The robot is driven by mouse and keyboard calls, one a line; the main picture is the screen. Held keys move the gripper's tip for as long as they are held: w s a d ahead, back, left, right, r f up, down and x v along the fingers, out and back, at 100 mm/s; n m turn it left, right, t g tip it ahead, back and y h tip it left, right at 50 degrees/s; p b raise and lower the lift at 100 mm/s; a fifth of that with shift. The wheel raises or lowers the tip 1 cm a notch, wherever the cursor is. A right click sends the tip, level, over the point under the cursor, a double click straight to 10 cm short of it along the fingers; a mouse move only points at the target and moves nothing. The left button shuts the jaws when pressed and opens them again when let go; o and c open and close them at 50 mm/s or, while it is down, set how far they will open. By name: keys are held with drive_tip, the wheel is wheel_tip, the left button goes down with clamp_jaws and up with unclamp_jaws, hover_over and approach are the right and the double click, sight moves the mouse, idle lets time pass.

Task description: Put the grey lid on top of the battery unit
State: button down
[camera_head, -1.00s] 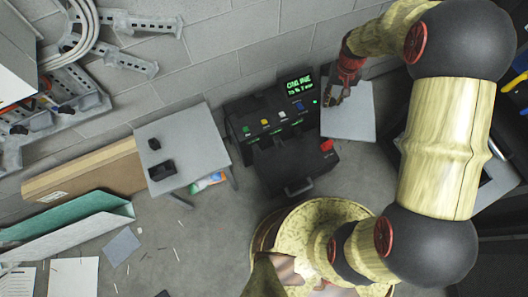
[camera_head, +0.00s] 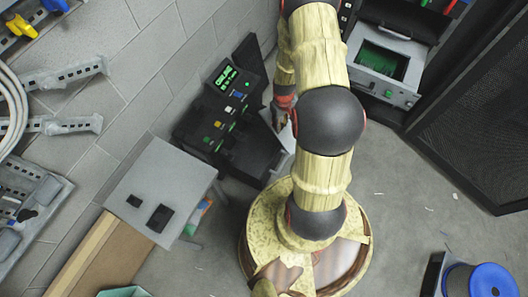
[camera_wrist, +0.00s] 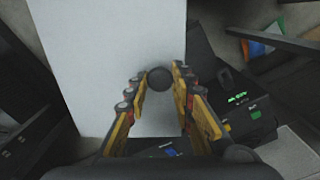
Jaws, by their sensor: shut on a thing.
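My gripper (camera_wrist: 161,86) is shut on the dark round knob (camera_wrist: 159,76) of the grey lid (camera_wrist: 105,55), a flat light plate that fills much of the wrist view. In the head view the lid (camera_head: 287,137) shows only in part, behind my arm, beside the black console (camera_head: 222,125) with a green display. My gripper (camera_head: 284,108) shows red there and is partly hidden. A grey open-topped unit (camera_head: 398,90) with a green board inside stands at the upper right. I cannot tell for certain which unit is the battery unit.
A grey table (camera_head: 150,185) with two small black blocks stands left of the console. A brown cardboard piece (camera_head: 95,255) leans below it. A dark mesh cabinet (camera_head: 475,120) is at the right and a blue spool (camera_head: 485,282) at the lower right. The floor between is mostly clear.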

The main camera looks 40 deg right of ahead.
drive_tip(key=s+d+f+n+b, duration=0.1)
drive_tip(key=s+d+f+n, duration=0.2)
drive_tip(key=s+d+f, duration=0.5)
drive_tip(key=n+b, duration=0.6)
drive_tip(key=n, duration=1.5)
hover_over(274, 155)
drive_tip(key=shift+s+f, duration=0.1)
drive_tip(key=shift+f, duration=12)
drive_tip(key=shift+d+f+b, duration=0.1)
drive_tip(key=shift+f+b, duration=0.7)
drive_tip(key=shift+f, duration=0.65)
